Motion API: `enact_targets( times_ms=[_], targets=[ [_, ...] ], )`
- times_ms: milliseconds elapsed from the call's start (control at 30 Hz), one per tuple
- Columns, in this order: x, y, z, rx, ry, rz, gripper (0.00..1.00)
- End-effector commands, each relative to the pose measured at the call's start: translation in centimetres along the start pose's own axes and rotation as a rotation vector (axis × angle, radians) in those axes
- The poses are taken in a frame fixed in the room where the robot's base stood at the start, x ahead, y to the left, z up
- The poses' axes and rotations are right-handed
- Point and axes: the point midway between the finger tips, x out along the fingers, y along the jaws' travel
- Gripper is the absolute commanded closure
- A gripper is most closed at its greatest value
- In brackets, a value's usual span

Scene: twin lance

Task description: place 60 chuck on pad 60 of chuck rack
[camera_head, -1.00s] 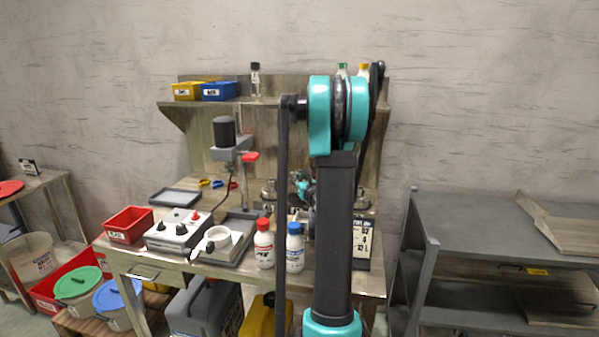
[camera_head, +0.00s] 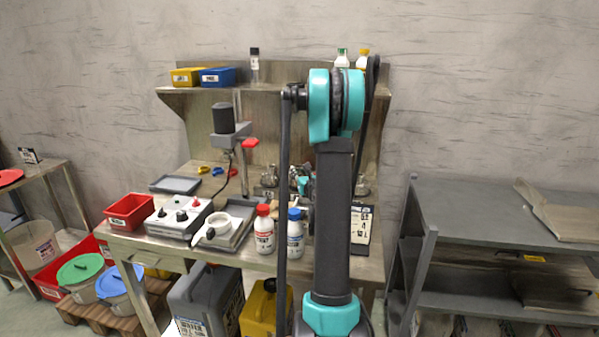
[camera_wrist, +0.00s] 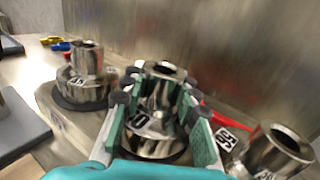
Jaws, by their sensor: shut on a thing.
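My gripper (camera_wrist: 160,105) is shut on a shiny metal chuck (camera_wrist: 158,92) in the middle of the wrist view, with its green-padded fingers on both sides. A dark tag ending in "0" (camera_wrist: 139,121) shows at the chuck's lower front; its first digit is partly covered. I cannot tell whether the chuck's base touches the rack. In the head view my gripper (camera_head: 302,182) is small and mostly hidden by my arm. A second chuck (camera_wrist: 85,75) stands on a dark round pad at left, and a third chuck (camera_wrist: 275,152) is at lower right, near a tag (camera_wrist: 228,138).
The chucks stand near the bench's back panel (camera_wrist: 210,35). In the head view, a red-capped bottle (camera_head: 264,232) and a blue-capped bottle (camera_head: 295,236) stand in front. A control box (camera_head: 180,216) and red bin (camera_head: 129,211) are at left. A drill press (camera_head: 230,130) rises behind.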

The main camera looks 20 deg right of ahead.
Motion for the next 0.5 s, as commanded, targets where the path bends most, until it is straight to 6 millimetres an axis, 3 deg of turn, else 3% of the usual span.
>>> enact_targets(
  times_ms=[500],
  targets=[
    [-0.02, 0.01, -0.86, 0.000, 0.000, 0.000, 1.00]
  ],
)
